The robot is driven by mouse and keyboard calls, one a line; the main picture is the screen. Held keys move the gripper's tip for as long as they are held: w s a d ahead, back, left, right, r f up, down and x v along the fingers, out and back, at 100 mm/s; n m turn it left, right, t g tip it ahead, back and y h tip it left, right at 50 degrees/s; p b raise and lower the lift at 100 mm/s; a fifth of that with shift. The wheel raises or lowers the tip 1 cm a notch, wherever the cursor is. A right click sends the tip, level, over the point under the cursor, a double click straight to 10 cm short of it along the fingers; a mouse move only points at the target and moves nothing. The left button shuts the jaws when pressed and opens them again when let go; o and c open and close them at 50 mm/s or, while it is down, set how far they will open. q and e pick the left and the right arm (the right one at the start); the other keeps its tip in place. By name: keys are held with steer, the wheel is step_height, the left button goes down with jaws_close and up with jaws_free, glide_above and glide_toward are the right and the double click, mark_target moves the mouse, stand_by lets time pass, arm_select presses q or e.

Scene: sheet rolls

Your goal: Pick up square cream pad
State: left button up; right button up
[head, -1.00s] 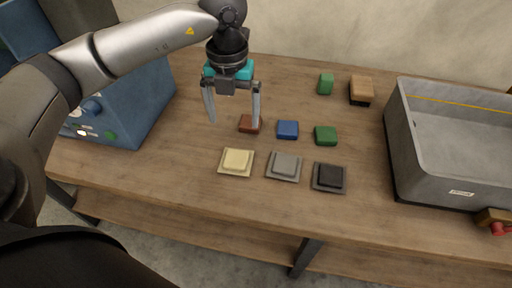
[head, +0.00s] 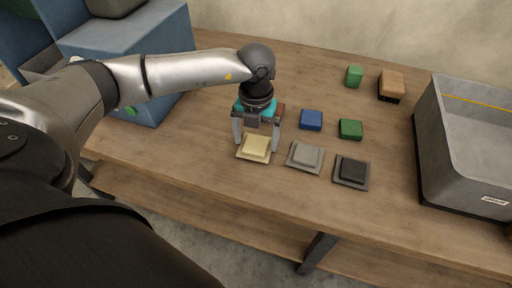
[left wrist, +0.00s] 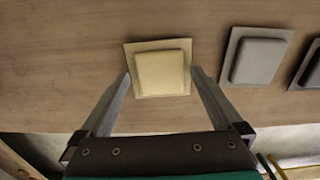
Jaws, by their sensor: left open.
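The square cream pad (head: 256,146) sits on a thin flat cream base on the wooden table. It also shows in the left wrist view (left wrist: 160,72), at the top middle. My left gripper (head: 257,145) is open and points down at the cream pad, with one finger to each side of it in the head view. In the left wrist view the fingertips (left wrist: 160,74) show at the pad's left and right edges. I cannot tell whether they touch it. Nothing is held. My right gripper is not in view.
A grey pad (head: 306,156) and a black pad (head: 351,171) lie to the right. Behind are a blue block (head: 311,119), green blocks (head: 350,129) and a tan block (head: 391,84). A reddish-brown block is mostly hidden by my gripper. A grey bin (head: 463,190) stands right.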

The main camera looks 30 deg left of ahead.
arm_select(q)
steer(key=shift+f, duration=0.65)
steer(key=shift+c, duration=0.2)
steer(key=shift+r, duration=0.1)
steer(key=c, duration=1.3)
